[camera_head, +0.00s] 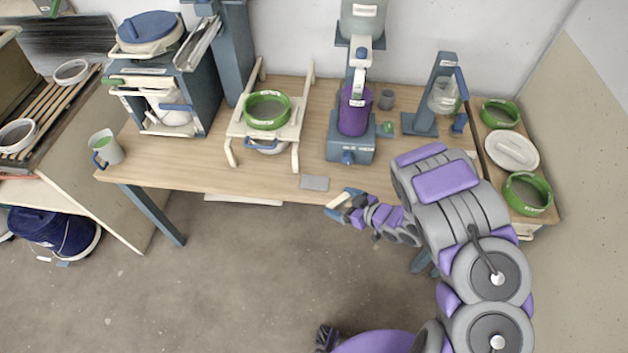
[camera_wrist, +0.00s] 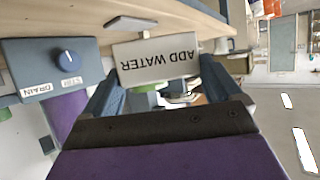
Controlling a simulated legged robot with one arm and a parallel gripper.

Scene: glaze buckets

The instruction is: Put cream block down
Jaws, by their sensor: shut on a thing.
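The cream block (camera_head: 339,200) is in my gripper (camera_head: 343,199), just off the front edge of the wooden table (camera_head: 240,180) in the head view. In the wrist view the cream block (camera_wrist: 155,60) shows its face with "ADD WATER" in upside-down letters. The two blue fingers of my gripper (camera_wrist: 158,88) stand at either side of it and are shut on it. I cannot tell its exact height against the table top. The fingers hide its side edges in part.
A flat grey plate (camera_head: 315,183) lies near the table's front edge, left of the block. A blue machine with a purple container (camera_head: 354,112) stands behind. A cream rack holds a green-rimmed bowl (camera_head: 267,110). Bare table lies left of the plate.

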